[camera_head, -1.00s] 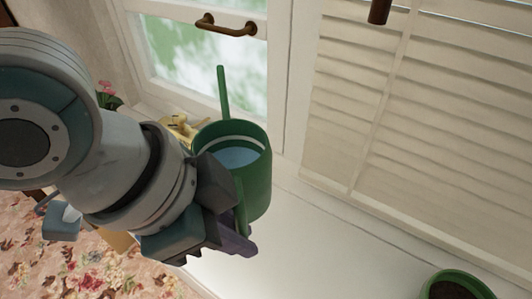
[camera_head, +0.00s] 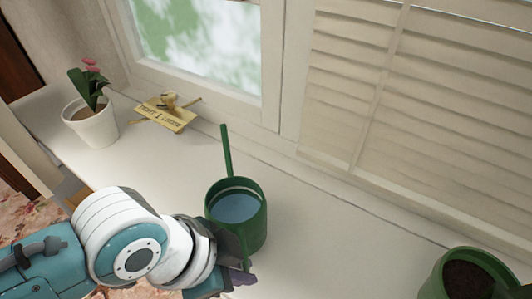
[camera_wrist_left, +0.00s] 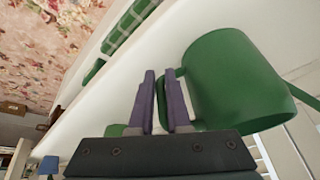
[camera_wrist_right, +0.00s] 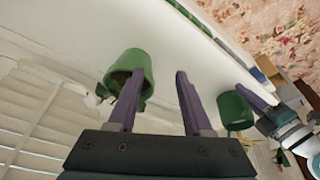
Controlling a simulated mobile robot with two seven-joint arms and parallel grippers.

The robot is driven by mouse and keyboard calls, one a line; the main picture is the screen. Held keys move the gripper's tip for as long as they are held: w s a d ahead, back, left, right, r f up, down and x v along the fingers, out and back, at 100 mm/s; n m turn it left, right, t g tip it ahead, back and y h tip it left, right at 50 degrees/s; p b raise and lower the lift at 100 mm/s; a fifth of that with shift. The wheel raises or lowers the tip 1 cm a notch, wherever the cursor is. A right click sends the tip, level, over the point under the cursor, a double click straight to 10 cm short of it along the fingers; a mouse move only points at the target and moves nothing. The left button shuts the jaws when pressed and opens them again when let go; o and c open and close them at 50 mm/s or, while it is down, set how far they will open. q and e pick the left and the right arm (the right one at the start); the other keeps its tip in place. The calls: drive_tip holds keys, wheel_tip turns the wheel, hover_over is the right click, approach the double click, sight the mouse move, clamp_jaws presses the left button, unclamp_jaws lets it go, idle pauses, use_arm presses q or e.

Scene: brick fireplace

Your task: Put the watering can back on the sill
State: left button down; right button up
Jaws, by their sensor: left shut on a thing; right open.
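The green watering can (camera_head: 252,222) holds water and stands roughly upright at the sill (camera_head: 330,265), its thin spout pointing up and back. My left gripper (camera_head: 243,282) is on the can's near side in the head view. In the left wrist view its purple fingers (camera_wrist_left: 164,100) are shut on the handle, beside the can body (camera_wrist_left: 235,80). I cannot tell whether the can's base touches the sill. My right gripper (camera_wrist_right: 158,100) is open and empty in the right wrist view, which also shows the can (camera_wrist_right: 235,112) at right.
A green pot with soil (camera_head: 455,265) sits at the right; it also shows near a right gripper finger (camera_wrist_right: 140,62). Shutters (camera_head: 430,120) line the back.

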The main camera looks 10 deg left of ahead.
use_arm(q)
drive_tip(key=shift+w+r, duration=0.1)
drive_tip(key=shift+w, duration=0.05)
drive_tip(key=c, duration=0.9)
unclamp_jaws()
drive_tip(key=shift+a+r, duration=0.1)
drive_tip(key=shift+r, duration=0.25)
drive_tip(key=s+a+r+n+p, duration=0.2)
drive_tip(key=s+r, duration=0.1)
drive_tip(key=r, duration=0.4)
drive_tip(key=s+a+r+n+p, duration=0.2)
drive_tip(key=s+r, duration=0.1)
drive_tip(key=r, duration=0.3)
drive_tip(key=s+a+r+n+y, duration=0.1)
drive_tip(key=a+n, duration=0.1)
drive_tip(key=s+a+r+n+y, duration=0.1)
drive_tip(key=s+a+n, duration=0.1)
drive_tip(key=s+a+r+n+y, duration=0.1)
drive_tip(key=a+n, duration=0.1)
drive_tip(key=shift+s+a+r, duration=0.2)
drive_tip(key=shift+s, duration=0.05)
